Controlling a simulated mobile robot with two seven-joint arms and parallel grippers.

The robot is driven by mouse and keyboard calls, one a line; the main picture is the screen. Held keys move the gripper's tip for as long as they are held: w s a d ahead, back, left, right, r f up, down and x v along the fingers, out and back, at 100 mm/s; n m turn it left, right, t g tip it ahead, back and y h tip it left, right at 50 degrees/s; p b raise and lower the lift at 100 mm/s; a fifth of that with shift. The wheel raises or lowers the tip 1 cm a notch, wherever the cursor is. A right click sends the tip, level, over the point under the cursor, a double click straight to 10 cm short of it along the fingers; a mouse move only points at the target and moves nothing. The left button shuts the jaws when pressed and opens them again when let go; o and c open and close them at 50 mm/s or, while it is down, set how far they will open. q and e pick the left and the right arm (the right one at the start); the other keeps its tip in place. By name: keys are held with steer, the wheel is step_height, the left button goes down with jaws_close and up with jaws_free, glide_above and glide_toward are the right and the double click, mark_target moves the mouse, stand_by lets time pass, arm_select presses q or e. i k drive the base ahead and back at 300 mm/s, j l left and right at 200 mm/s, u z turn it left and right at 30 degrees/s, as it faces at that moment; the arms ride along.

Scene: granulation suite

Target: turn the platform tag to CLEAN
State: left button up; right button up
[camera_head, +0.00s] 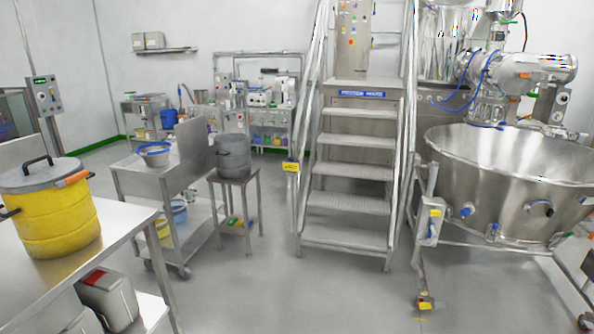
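A steel stair (347,170) leads up to a platform (375,86) in the middle of the view. A small yellow tag (291,166) is on the lower left handrail post of the stair. Its lettering is too small to read, so I cannot tell which side it shows. A blue sign strip (361,94) with unreadable light lettering is on the platform's front edge. Neither of my grippers is in view.
A steel table (120,222) with a yellow lidded drum (52,215) is at the near left. A cart (150,182) and a stool (248,187) bearing a grey pot (233,155) stand left of the stair. A large steel bowl (500,190) is right. The floor before the stair is clear.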

mark_target(291, 166)
steer(key=i+z, duration=0.35)
steer(key=i, duration=3.5)
